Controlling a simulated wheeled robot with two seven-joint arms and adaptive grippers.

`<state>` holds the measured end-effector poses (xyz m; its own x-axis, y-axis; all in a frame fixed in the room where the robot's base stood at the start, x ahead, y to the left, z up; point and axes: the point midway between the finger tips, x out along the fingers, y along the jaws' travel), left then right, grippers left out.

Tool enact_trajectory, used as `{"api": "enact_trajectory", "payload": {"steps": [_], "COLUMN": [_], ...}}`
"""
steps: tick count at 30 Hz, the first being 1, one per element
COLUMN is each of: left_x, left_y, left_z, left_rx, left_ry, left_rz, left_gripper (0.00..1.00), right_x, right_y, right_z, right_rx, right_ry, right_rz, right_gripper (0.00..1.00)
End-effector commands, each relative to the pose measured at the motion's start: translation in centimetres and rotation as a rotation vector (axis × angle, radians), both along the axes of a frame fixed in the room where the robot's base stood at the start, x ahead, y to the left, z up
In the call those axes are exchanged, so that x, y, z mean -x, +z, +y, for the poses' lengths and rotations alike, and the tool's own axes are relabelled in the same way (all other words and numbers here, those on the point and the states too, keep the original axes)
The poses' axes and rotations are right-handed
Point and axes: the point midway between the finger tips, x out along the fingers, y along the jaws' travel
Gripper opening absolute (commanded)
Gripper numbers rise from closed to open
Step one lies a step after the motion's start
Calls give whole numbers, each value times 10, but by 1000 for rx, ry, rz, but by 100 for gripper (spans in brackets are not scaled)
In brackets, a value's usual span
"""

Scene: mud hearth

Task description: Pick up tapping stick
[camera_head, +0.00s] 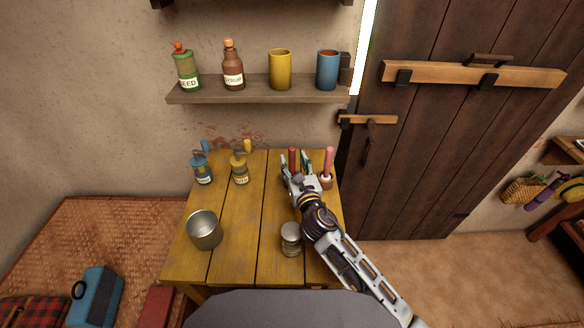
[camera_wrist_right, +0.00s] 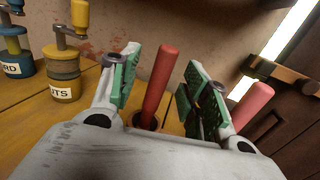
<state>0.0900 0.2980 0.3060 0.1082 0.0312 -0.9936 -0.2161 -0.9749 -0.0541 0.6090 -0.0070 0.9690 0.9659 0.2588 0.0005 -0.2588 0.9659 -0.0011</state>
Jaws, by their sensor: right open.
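A red stick (camera_head: 293,153) stands upright at the back right of the yellow wooden table (camera_head: 221,262). A pink stick (camera_head: 328,160) stands to its right in a small holder (camera_head: 326,183). I cannot tell from looks alone which one is the tapping stick. My right gripper (camera_head: 295,167) is open at the red stick. In the right wrist view, the red stick (camera_wrist_right: 161,82) rises between the two open green-padded fingers (camera_wrist_right: 163,78), and its foot sits in a dark round holder. The pink stick (camera_wrist_right: 249,106) is outside the right finger. My left gripper is not in view.
A blue grinder (camera_head: 202,171) and a yellow grinder (camera_head: 240,168) stand at the back left. A metal cup (camera_head: 205,231) and a lidded jar (camera_head: 291,239) stand nearer. A shelf (camera_head: 260,95) with bottles and cups hangs above; a wooden door (camera_head: 430,150) is at right.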

Motion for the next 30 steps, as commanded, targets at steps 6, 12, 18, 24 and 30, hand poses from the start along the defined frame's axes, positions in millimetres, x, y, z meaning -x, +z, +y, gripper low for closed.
{"api": "enact_trajectory", "payload": {"steps": [6,12,18,24,30], "left_x": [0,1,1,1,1], "left_y": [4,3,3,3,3], "left_z": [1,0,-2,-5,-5], "left_rx": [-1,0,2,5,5], "left_ry": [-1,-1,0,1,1], "left_rz": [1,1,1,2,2], "left_gripper": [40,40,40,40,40], "right_x": [-24,-38,-43,-43,-42], "right_y": [5,3,3,3,3], "right_z": [1,6,7,7,7], "right_rx": [-1,-1,-1,-1,-1], "right_ry": [-2,-1,0,0,0], "right_rz": [-1,1,1,1,1], "right_gripper": [47,47,47,47,45]}}
